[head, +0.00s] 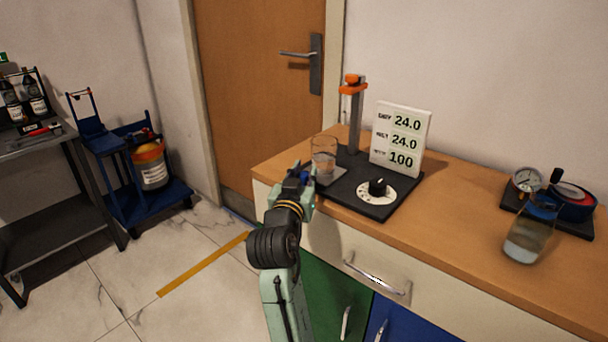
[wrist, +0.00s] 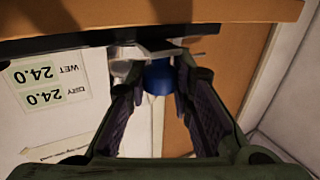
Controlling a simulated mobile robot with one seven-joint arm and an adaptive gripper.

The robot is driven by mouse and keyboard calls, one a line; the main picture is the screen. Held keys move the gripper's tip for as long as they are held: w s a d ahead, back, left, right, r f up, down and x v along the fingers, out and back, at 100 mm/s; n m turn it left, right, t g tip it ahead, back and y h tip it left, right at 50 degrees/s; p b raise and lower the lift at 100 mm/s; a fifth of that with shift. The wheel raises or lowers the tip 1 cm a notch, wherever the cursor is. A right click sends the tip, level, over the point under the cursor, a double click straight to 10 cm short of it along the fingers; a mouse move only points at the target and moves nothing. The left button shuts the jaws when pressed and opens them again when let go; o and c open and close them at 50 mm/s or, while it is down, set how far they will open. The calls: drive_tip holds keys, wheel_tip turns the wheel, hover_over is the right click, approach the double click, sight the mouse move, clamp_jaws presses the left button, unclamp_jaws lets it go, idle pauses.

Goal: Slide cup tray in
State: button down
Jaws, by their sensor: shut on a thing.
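The cup tray (head: 333,176) is a small light plate at the left side of the black rig base (head: 395,207) on the wooden counter. A clear glass cup (head: 324,152) stands upright on it. My gripper (head: 303,180) is at the tray's near left edge. In the wrist view my gripper (wrist: 160,80) has its fingers on either side of a blue knob (wrist: 157,77), shut on it. The knob seems to belong to the tray; the join is partly hidden by the fingers. How far the tray sits in the rig is hard to tell.
A grey column (head: 355,120) with an orange top stands behind the cup. A display board (head: 401,138) and a black dial (head: 377,187) are to its right. A glass jar (head: 528,235) and a gauge (head: 526,180) stand at the counter's right. The middle counter is clear.

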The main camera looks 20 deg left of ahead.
sight(316, 163)
drive_tip(key=w, duration=0.1)
drive_tip(key=w+d, duration=0.1)
drive_tip(key=w, duration=0.2)
drive_tip(key=shift+w+d, duration=0.1)
drive_tip(key=shift+d, duration=0.2)
drive_tip(key=c, duration=1.4)
unclamp_jaws()
drive_tip(key=s+d, duration=0.1)
drive_tip(key=s, duration=1.1)
drive_tip(key=shift+d, duration=0.2)
